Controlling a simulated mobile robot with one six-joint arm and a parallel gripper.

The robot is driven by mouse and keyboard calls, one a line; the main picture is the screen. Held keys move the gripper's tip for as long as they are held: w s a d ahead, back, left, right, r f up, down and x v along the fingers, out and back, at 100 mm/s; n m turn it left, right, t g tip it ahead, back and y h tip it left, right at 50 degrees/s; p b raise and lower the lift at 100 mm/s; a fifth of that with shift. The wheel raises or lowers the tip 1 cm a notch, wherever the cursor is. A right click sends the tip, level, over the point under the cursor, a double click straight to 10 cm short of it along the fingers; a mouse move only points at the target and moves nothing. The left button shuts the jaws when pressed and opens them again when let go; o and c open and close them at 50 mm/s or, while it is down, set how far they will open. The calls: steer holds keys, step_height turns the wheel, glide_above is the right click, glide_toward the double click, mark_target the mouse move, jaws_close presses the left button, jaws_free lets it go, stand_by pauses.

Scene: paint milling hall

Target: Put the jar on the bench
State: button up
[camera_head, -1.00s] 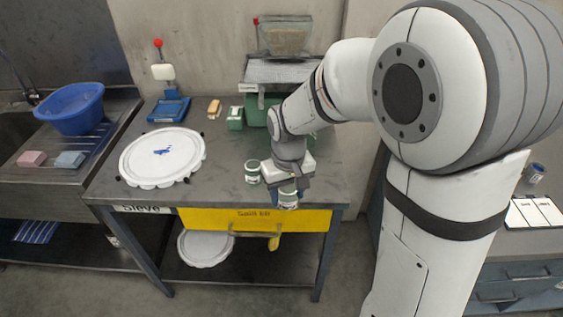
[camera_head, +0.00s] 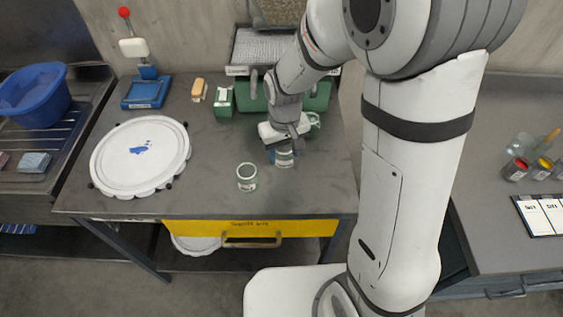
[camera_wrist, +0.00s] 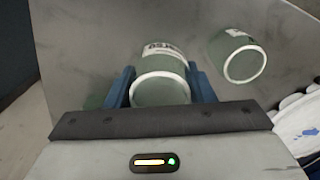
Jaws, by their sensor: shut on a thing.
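My gripper (camera_head: 284,150) is shut on a green-and-white jar (camera_head: 285,159). In the wrist view the held jar (camera_wrist: 160,80) sits between the blue fingers, its light rim facing the camera and part of a label showing. The jar is over the grey bench (camera_head: 215,195), right of its middle; I cannot tell whether its base touches the top. A similar jar (camera_head: 246,177) stands apart on the bench, to the left and nearer the front edge. It also shows to the right of the held jar in the wrist view (camera_wrist: 240,58).
A round white lid (camera_head: 115,165) with a blue smear lies on the bench's left. Behind are a blue stand (camera_head: 147,92), a tan brush (camera_head: 198,89), a small green box (camera_head: 224,102) and a green-based sieve machine (camera_head: 320,95). A yellow drawer (camera_head: 205,229) fronts the bench.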

mark_target(284, 165)
steer(key=shift+f+p, duration=0.3)
steer(key=shift+f, duration=2.45)
steer(key=shift+f, duration=0.2)
steer(key=o, duration=1)
steer(key=shift+c, duration=0.2)
steer(key=shift+r, duration=0.2)
